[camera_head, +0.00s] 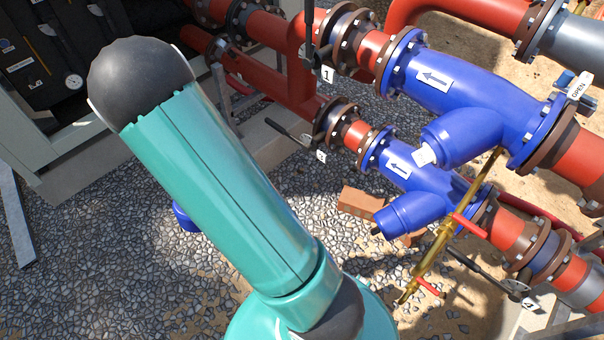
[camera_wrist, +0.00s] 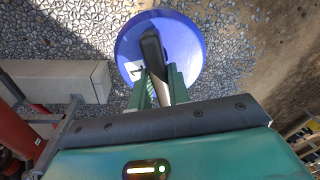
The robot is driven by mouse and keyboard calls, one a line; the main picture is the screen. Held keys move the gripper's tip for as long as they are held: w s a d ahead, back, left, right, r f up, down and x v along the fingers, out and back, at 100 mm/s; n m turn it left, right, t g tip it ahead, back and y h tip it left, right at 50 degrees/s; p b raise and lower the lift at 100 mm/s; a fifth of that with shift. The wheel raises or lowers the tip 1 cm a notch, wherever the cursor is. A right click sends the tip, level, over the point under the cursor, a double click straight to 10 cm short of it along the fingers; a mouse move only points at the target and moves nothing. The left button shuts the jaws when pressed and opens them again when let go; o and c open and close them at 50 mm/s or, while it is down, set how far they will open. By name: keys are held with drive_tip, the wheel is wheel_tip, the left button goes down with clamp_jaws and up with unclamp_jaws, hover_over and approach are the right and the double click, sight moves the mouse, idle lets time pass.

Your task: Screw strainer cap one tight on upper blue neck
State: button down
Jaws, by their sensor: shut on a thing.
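In the wrist view my gripper (camera_wrist: 158,70) is shut on a round blue cap (camera_wrist: 190,48), whose broad disc spreads beyond the fingers. The grip point is partly hidden by the fingers. In the head view the upper blue neck (camera_head: 462,138) slants down-left from the large blue strainer body (camera_head: 435,85). A small white piece (camera_head: 425,155) shows at its lower end. A blue piece (camera_head: 185,218) peeks out behind my green arm link at left; I cannot tell whether it is the held cap. My gripper is hidden in the head view, apart from the upper neck.
A lower blue strainer (camera_head: 408,213) sits below the upper one. Red pipes, flanges, a black lever (camera_head: 288,132) and a brass pipe with red handles (camera_head: 440,255) crowd the right. Bricks (camera_head: 360,203) lie on the gravel. A concrete block (camera_wrist: 60,82) stands left in the wrist view.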

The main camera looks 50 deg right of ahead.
drive_tip(key=s+d+f+n+g+h, duration=0.1)
drive_tip(key=s+d+n+g+h, duration=0.5)
drive_tip(key=s+d+n+h, duration=0.4)
drive_tip(key=s+d+f+n+g+h, duration=0.2)
drive_tip(key=s+d+n+g+h, duration=0.4)
drive_tip(key=s+d+n, duration=1.6)
drive_tip(key=s+d+h, duration=0.3)
drive_tip(key=s+h, duration=0.1)
drive_tip(key=s, duration=0.2)
drive_tip(key=shift+f+n+h, duration=0.15)
drive_tip(key=shift+n+h, duration=0.15)
drive_tip(key=shift+n, duration=0.1)
drive_tip(key=shift+d+g, duration=0.1)
drive_tip(key=shift+g, duration=0.3)
